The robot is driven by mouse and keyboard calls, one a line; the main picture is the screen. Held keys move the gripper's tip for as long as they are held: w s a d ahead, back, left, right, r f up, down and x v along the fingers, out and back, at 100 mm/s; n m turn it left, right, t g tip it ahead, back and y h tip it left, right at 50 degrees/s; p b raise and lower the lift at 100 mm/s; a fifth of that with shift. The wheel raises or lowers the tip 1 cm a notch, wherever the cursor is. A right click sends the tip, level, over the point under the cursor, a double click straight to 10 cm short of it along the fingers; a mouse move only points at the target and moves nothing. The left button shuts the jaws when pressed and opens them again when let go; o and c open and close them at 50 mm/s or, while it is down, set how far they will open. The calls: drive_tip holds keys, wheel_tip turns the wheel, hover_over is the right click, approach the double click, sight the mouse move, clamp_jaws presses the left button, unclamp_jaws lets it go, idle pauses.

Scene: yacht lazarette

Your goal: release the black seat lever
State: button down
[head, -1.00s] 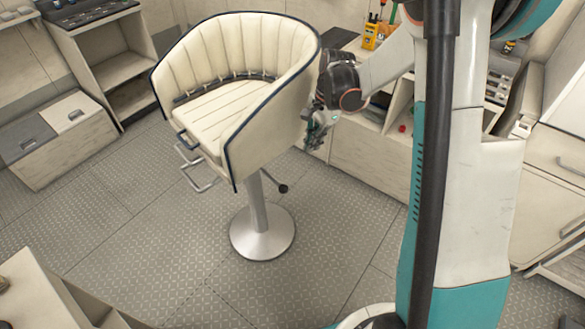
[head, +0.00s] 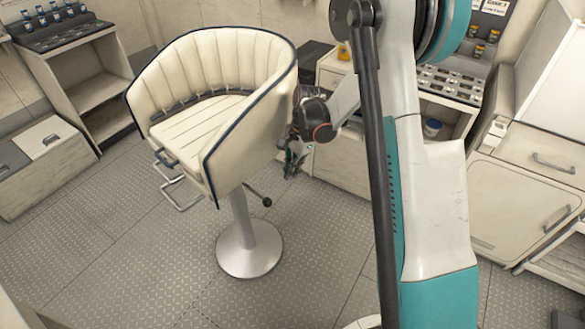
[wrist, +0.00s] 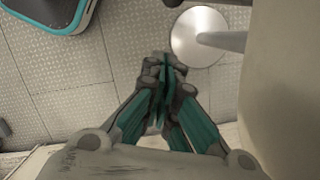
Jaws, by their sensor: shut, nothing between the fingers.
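The black seat lever (head: 261,196) sticks out below the right side of the cream bucket seat (head: 205,105), on a thin rod ending in a round black knob. The seat stands on a silver pedestal (head: 247,245). My gripper (head: 290,172) hangs beside the seat's right side, above and a little right of the lever knob in the head view, apart from it. In the wrist view my gripper (wrist: 164,68) is shut and empty, pointing toward the floor. The pedestal base (wrist: 198,38) shows just beyond the fingertips. I cannot make out the lever in the wrist view.
The seat's side (wrist: 285,90) fills the right of the wrist view, close to my gripper. A metal footrest (head: 178,193) juts from the seat's front. Cabinets (head: 520,180) stand at the right and a low chest (head: 40,160) at the left. Patterned floor (head: 120,255) around the pedestal is clear.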

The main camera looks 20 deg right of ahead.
drive_tip(key=s+a+f+b, duration=0.1)
drive_tip(key=a+f+b, duration=0.2)
drive_tip(key=a+f, duration=0.1)
drive_tip(key=shift+s+a+f, duration=0.2)
drive_tip(key=shift+a+f, duration=0.2)
drive_tip(key=shift+f, duration=0.3)
drive_tip(key=shift+a, duration=0.1)
